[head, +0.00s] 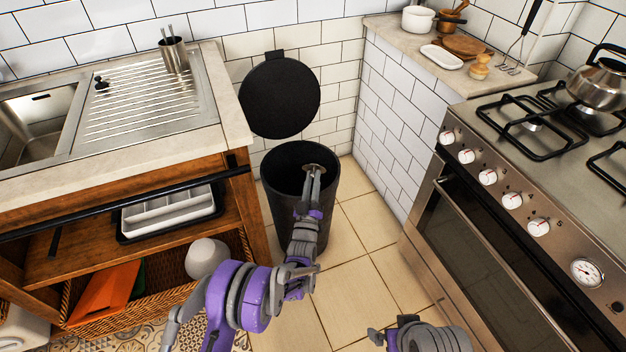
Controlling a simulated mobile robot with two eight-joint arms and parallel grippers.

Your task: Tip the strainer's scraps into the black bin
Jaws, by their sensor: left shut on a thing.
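The black bin (286,214) stands on the floor between the wooden sink unit and the tiled wall. Its round lid (280,97) is raised and leans back against the wall. My left gripper (314,180) is over the right part of the bin's opening, shut on the strainer. Only a small grey-brown rounded part of the strainer (323,168) shows, at the fingertips and over the bin's mouth. I cannot tell how it is tilted, and no scraps can be made out.
The sink counter (232,110) with a utensil cup (174,54) is close on the left. A low tiled wall (385,125) and the stove (480,200) are on the right. A white cutlery tray (170,212) sits on the open shelf. Tiled floor (365,270) is clear.

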